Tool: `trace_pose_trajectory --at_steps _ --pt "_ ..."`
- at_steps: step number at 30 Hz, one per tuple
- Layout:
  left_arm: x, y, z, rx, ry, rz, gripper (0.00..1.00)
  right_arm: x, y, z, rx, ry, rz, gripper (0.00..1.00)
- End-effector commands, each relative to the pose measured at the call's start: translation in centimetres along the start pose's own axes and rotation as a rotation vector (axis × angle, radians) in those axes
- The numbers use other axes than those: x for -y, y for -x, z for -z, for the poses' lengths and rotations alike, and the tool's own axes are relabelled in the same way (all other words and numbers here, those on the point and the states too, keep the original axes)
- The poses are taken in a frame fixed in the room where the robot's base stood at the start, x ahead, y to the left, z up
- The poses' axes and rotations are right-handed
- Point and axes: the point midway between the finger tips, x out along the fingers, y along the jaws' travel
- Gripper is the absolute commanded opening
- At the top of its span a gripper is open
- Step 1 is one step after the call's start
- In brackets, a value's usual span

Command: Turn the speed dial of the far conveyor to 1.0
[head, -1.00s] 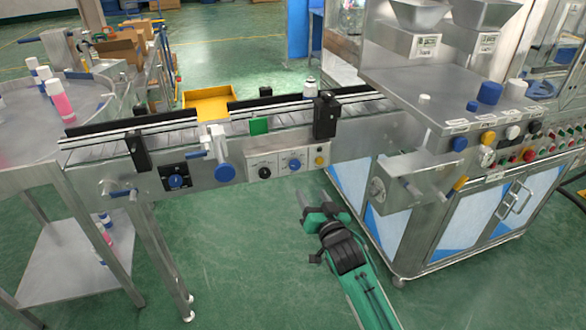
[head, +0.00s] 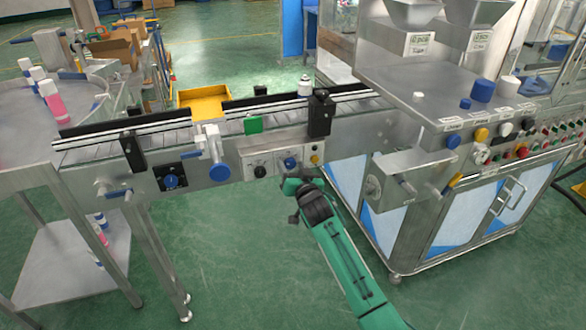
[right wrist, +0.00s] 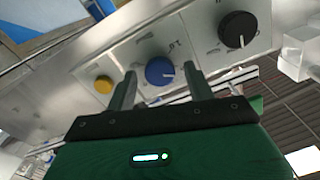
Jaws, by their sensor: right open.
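The conveyor (head: 224,138) carries a grey control panel on its near side. On the panel are a black dial (head: 260,171), a blue dial (head: 290,163) and a yellow button (head: 315,160). My right gripper (head: 292,179) is at the panel, in front of the blue dial and partly covering it. Contact cannot be told. The black dial (right wrist: 238,28) and yellow button (right wrist: 103,84) lie to either side. My left gripper is out of view.
Another blue dial (head: 171,181) on a black plate and a blue handwheel (head: 220,172) sit farther left on the conveyor side. A steel machine (head: 440,175) stands at the right. A round table (head: 35,150) with pink bottles is at the left. The floor in front is clear.

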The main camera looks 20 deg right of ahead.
Motion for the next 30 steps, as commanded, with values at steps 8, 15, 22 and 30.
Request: trace_pose_trajectory --at_steps 8,15,22,30 --pt "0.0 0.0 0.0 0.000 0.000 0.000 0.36 0.0 0.0 0.0 0.000 0.000 0.000 0.48" --pt "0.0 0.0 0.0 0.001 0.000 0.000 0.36 0.0 0.0 0.0 0.000 0.000 0.000 0.09" --pt "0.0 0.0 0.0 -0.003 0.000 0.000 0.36 0.0 0.0 0.0 0.000 0.020 0.000 0.09" --pt "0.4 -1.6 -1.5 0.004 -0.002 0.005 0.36 0.0 0.0 0.1 0.000 0.154 -0.001 0.09"
